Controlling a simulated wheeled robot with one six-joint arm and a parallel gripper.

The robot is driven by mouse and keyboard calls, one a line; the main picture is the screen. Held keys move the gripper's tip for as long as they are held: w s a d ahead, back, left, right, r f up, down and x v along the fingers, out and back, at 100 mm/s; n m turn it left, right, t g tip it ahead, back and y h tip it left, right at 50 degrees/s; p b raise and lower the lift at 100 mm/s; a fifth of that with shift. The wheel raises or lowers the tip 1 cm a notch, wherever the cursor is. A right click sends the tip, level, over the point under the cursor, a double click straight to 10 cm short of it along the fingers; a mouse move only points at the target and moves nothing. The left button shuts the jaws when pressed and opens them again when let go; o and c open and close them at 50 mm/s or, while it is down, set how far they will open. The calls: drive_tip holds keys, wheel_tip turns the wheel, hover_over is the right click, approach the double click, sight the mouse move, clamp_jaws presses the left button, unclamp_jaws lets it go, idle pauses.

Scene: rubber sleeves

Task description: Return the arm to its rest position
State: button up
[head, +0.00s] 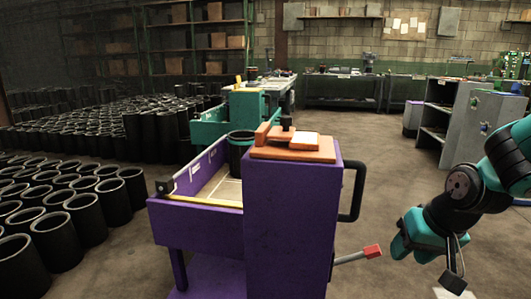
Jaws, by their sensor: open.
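My gripper (454,277) hangs at the lower right of the head view, at the end of my teal and black arm. It points downward and looks empty, with its jaws apart. It is right of the purple cart, with a clear gap between them. The arm is bent and enters from the right edge; its upper part is cut off by the frame.
The purple cart (290,222) has a black side handle, a red-tipped lever (371,251) and a tray holding a black sleeve (239,152). Many black sleeves (84,217) stand at left. A grey cabinet (465,120) stands behind the arm. The middle floor is clear.

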drive_tip(key=s+n+g+h+b, duration=0.1)
drive_tip(key=s+n+h+b, duration=0.1)
drive_tip(key=s, duration=0.7)
drive_tip(key=s+a+f+n+g+y+b, duration=0.1)
drive_tip(key=s+a+n+g+y+b, duration=0.25)
drive_tip(key=s+a+n+b, duration=0.55)
drive_tip(key=a+r+m+p, duration=0.1)
drive_tip(key=r+p, duration=1.7)
drive_tip(key=p, duration=0.1)
drive_tip(key=a+r+m+p, duration=0.1)
drive_tip(key=a+r+p, duration=0.1)
drive_tip(key=r+p, duration=1.6)
drive_tip(key=shift+s+a+r+m+y+p, duration=0.3)
drive_tip(key=shift+s+m+y+p, duration=0.1)
drive_tip(key=shift+p, duration=0.25)
drive_tip(key=shift+f+t, duration=0.1)
drive_tip(key=shift+t, duration=0.15)
